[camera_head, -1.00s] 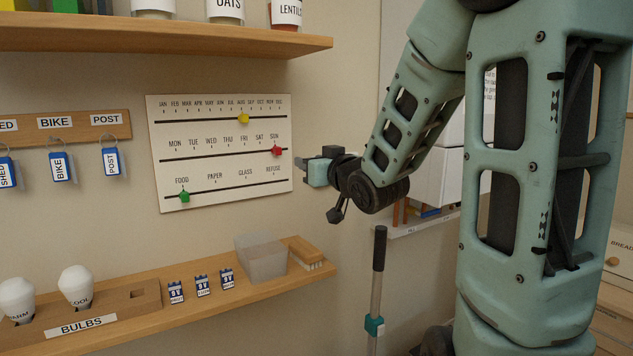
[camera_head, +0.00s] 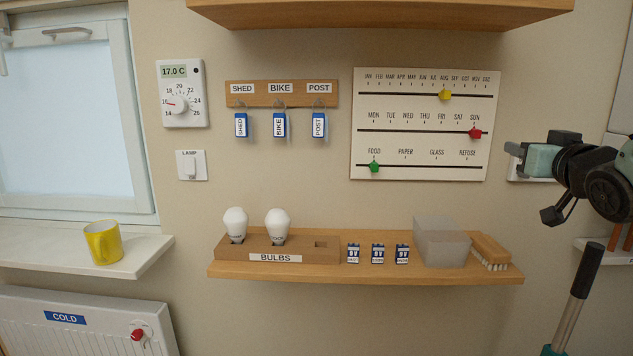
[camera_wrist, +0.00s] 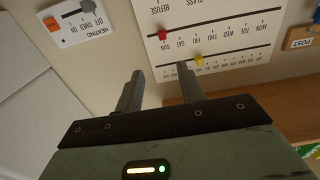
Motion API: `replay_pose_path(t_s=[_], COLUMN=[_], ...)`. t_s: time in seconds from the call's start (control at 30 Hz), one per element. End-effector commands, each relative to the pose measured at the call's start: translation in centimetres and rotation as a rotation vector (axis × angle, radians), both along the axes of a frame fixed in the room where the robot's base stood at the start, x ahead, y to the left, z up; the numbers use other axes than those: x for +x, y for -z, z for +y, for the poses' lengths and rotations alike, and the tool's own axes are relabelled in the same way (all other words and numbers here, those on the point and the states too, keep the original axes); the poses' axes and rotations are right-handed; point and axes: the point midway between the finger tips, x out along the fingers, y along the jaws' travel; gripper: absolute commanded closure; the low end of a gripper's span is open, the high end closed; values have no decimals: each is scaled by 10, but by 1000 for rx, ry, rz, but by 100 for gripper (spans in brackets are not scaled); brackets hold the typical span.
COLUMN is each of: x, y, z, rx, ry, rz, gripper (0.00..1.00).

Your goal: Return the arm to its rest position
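My gripper (camera_head: 512,161) is at the right edge of the head view, in front of the wall just right of the calendar board (camera_head: 420,146). My arm's wrist and dark joints run off the right edge, and the rest of the arm is out of this view. In the wrist view my gripper (camera_wrist: 160,74) shows two grey fingers spread apart with nothing between them. The calendar board (camera_wrist: 225,22) appears upside down beyond the fingertips. Its yellow marker is near AUG, its red marker at SUN and its green marker at FOOD.
Another shelf (camera_head: 380,14) is above. A dark-handled pole (camera_head: 583,275) stands below my gripper. A heating switch (camera_wrist: 80,20) is on the wall.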

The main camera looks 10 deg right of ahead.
Motion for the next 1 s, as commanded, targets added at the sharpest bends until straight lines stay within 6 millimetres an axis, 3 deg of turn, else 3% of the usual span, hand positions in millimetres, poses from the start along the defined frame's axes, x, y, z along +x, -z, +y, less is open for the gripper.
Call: replay_pose_path(t_s=[0.17, 0.33, 0.47, 0.67, 0.8, 1.0], x=[13, 24, 14, -37, -95, -183], y=[22, 73, 114, 169, 200, 223], z=[31, 104, 166, 259, 311, 353], rx=[27, 67, 72, 25, -49, -184], ry=[-45, -148, -246, -419, -551, -709], rz=[94, 326, 534, 869, 1112, 1408], gripper=[62, 62, 62, 62, 62, 62])
